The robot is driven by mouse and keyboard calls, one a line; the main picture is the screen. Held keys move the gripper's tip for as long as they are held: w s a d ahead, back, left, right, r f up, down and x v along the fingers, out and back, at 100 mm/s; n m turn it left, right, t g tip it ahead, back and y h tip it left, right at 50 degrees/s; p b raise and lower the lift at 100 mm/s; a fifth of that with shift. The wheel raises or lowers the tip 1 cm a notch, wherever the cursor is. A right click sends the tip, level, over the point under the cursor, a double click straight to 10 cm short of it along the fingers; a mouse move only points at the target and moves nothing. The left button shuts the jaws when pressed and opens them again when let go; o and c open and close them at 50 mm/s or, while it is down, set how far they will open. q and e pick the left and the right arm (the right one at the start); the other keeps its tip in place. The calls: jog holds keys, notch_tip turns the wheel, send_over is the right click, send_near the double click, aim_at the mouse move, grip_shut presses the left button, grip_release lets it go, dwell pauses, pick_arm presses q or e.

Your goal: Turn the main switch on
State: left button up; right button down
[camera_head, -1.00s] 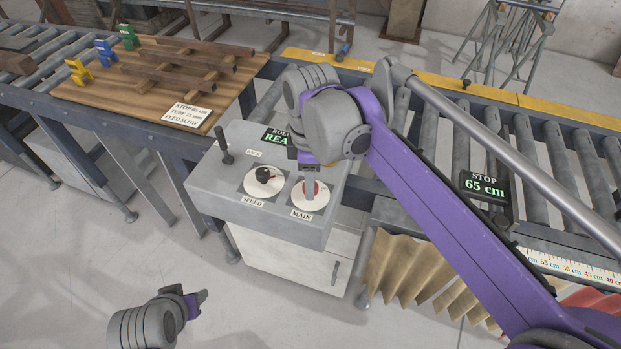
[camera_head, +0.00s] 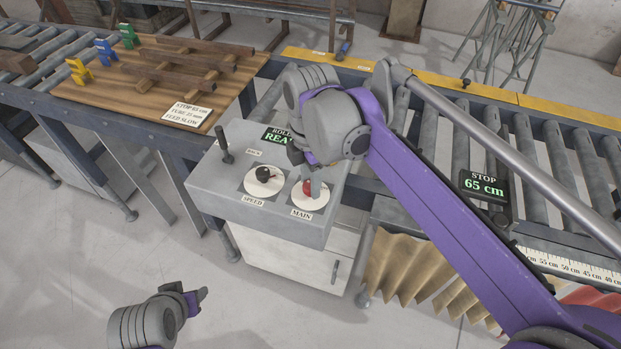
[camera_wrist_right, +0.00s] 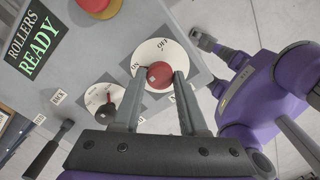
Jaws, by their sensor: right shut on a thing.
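The main switch is a red knob (camera_head: 308,187) on a round white dial marked MAIN, at the right of the grey control panel. In the right wrist view the red knob (camera_wrist_right: 160,75) sits between the fingers of my right gripper (camera_wrist_right: 156,82), which is shut on it. The dial there carries ON at the left and OFF at the upper right. I cannot clearly tell where the knob points. In the head view my right gripper (camera_head: 313,184) comes down from above and partly hides the knob. My left gripper (camera_head: 203,293) hangs apart at the lower left over the floor.
The black SPEED knob (camera_head: 263,175) is close to the left of the main switch. A black lever (camera_head: 224,145) stands at the panel's left. A display (camera_head: 279,137) reads READY, partly hidden by my arm. A red stop button (camera_wrist_right: 95,4) shows in the wrist view.

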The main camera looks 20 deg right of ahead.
dwell(0.3)
jog(key=shift+c, duration=2.2)
grip_release()
jog(key=shift+r, duration=0.15)
notch_tip(320, 180, up, 11)
jog(key=shift+f+p, duration=0.2)
jog(key=shift+p, duration=0.15)
jog(key=shift+f, duration=0.1)
